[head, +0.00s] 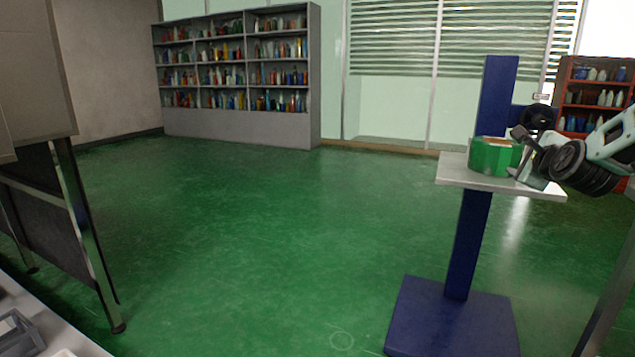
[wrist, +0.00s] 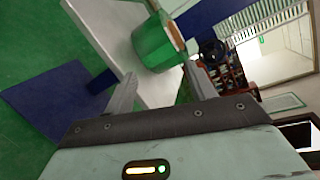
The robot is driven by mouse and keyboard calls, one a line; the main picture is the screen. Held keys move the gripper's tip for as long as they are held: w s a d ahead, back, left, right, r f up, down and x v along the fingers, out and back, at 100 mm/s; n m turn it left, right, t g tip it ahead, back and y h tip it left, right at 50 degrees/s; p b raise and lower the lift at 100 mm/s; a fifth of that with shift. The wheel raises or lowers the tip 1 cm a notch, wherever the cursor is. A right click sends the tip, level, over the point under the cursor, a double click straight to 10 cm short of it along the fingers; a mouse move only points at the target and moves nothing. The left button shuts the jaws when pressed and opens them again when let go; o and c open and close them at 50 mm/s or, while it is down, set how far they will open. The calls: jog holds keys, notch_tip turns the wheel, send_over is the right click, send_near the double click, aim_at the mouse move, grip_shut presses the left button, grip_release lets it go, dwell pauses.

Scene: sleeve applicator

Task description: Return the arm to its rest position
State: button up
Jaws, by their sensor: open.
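My gripper (head: 528,158) reaches in from the right in the head view, beside a green container (head: 494,157) on the blue stand's pale shelf (head: 455,172). In the wrist view my gripper (wrist: 160,88) shows two grey fingers spread apart. The green container (wrist: 158,46) appears beyond and between the fingertips, with nothing held. Its top shows a brownish inside. In the head view the gripper overlaps the container's right edge; I cannot tell whether they touch.
The blue stand (head: 467,240) has a dark round part (head: 537,118) near its post. A grey bookcase (head: 240,75) with bottles stands at the back, and a red-brown shelf (head: 592,95) at the far right. A dark-legged frame (head: 70,220) is at the left. The green floor between is clear.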

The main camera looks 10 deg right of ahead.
jog(key=s+a+f+n+g+y, duration=0.1)
jog(key=a+f+n+g+y, duration=0.3)
jog(key=a, duration=0.6)
jog(key=s+a+f+n+t+y, duration=0.1)
jog(key=a+f+n, duration=0.1)
jog(key=a+n, duration=0.5)
jog(key=s+a+f+n+g+y, duration=0.1)
jog(key=s+a+f+n+g, duration=0.2)
jog(key=a, duration=0.5)
jog(key=s+a+f+n+g+y, duration=0.1)
jog(key=s+a+f+n+y, duration=0.1)
jog(key=s+a+n, duration=0.35)
jog(key=s+a+f+n+g+h, duration=0.1)
jog(key=s+a+n+g, duration=0.3)
jog(key=s, duration=0.5)
jog(key=s+a+f+n+g, duration=0.1)
jog(key=s+a+f+n, duration=0.1)
jog(key=s+n, duration=0.55)
jog(key=s+a+f+n+g+h, duration=0.1)
jog(key=s+a+n+g, duration=0.25)
jog(key=s, duration=0.75)
notch_tip(320, 180, up, 31)
jog(key=p, duration=3.1)
jog(key=shift+w+r+m+p, duration=0.15)
jog(key=shift+r+m+p, duration=0.05)
jog(key=shift+m+p, duration=0.2)
jog(key=shift+d+t, duration=0.1)
jog(key=shift+t, duration=0.15)
